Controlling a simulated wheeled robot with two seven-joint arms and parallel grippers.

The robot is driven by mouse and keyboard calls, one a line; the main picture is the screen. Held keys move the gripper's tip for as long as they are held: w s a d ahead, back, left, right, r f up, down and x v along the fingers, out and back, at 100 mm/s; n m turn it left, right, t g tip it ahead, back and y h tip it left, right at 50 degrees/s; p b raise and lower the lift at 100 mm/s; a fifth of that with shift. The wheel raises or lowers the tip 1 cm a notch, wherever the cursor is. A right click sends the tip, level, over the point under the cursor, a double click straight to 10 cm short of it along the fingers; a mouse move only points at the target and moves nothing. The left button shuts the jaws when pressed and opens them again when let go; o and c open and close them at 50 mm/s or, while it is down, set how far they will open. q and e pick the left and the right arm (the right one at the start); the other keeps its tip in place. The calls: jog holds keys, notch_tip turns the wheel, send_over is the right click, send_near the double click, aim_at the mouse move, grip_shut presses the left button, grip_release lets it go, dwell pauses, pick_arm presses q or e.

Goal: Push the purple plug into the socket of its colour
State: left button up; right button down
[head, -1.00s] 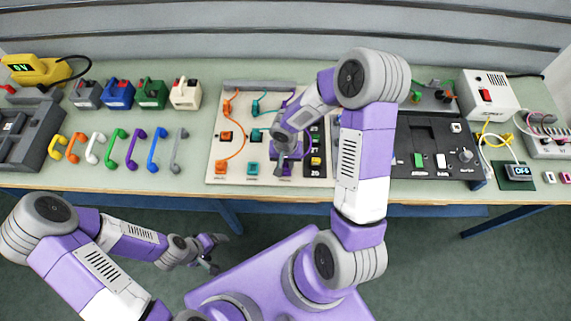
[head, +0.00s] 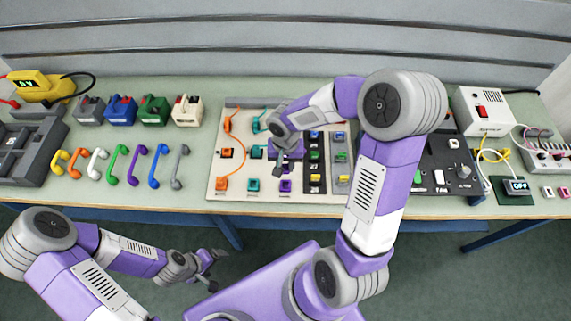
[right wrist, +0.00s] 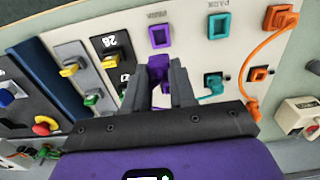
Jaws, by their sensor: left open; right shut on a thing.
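My right gripper (right wrist: 168,66) is shut on the purple plug (right wrist: 161,97) over the socket board, seen in the right wrist view. Its fingers and the plug hide most of what lies beneath, so I cannot tell whether the plug is in a socket. An empty purple park socket (right wrist: 160,35) lies just beyond the fingertips, and it also shows in the head view (head: 285,186). In the head view my right gripper (head: 280,162) is above the board's purple column. My left gripper (head: 210,265) is open and empty, low in front of the bench.
Orange (head: 226,153) and teal (head: 257,152) sockets lie left of the purple column. A black strip with coloured switches (head: 315,160) stands close on the right. Several coloured handles (head: 135,165) lie on the bench at left.

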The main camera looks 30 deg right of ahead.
jog(key=w+d+f, duration=0.2)
jog(key=w+d, duration=0.4)
jog(key=w, duration=0.5)
jog(key=shift+d+f+p, duration=0.2)
jog(key=shift+d+p, duration=0.15)
jog(key=shift+d, duration=0.05)
jog(key=shift+f, duration=0.15)
jog(key=shift+f+b, duration=2.35)
jog(key=shift+f, duration=0.35)
jog(key=shift+f+b, duration=0.15)
jog(key=shift+b, duration=0.15)
